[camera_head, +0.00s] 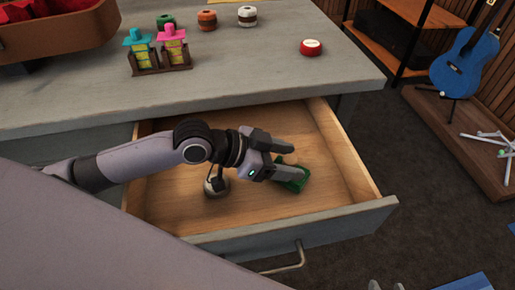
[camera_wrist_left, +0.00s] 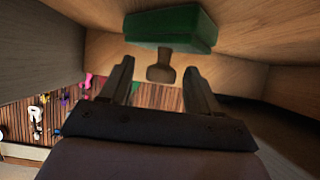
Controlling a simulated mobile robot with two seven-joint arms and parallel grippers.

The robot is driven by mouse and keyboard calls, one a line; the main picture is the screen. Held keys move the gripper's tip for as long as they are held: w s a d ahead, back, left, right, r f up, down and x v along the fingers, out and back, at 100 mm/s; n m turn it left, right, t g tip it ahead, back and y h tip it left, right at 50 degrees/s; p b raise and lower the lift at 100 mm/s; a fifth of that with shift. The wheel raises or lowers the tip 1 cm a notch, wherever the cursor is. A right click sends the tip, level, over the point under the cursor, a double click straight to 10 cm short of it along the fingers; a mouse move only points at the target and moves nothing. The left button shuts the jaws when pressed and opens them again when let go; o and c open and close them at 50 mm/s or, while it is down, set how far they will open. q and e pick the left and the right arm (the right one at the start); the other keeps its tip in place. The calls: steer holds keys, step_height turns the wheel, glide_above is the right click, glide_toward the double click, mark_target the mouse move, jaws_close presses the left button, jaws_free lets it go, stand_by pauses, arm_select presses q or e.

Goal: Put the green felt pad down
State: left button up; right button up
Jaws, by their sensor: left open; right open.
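The green felt pad (camera_head: 296,181) lies inside the open drawer (camera_head: 326,141), toward its right side. My left gripper (camera_head: 285,161) is low in the drawer, right beside the pad, and partly covers it in the head view. In the left wrist view the pad (camera_wrist_left: 170,27) shows as a green block just beyond the two spread fingers of my left gripper (camera_wrist_left: 160,82). The gap between the fingers is open, and the pad is not gripped. Whether a finger touches it I cannot tell. My right gripper is not in view.
A small round-based object (camera_head: 216,186) stands in the drawer under my left wrist. The drawer's front (camera_head: 345,228) and side walls surround my gripper. The grey tabletop (camera_head: 240,75) above holds a small rack (camera_head: 160,65), a red round item (camera_head: 310,47) and several spools.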

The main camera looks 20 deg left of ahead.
arm_select(q)
steer(key=p+v, duration=0.1)
steer(key=v, duration=1)
steer(key=shift+r, duration=0.25)
steer(key=shift+a, duration=0.15)
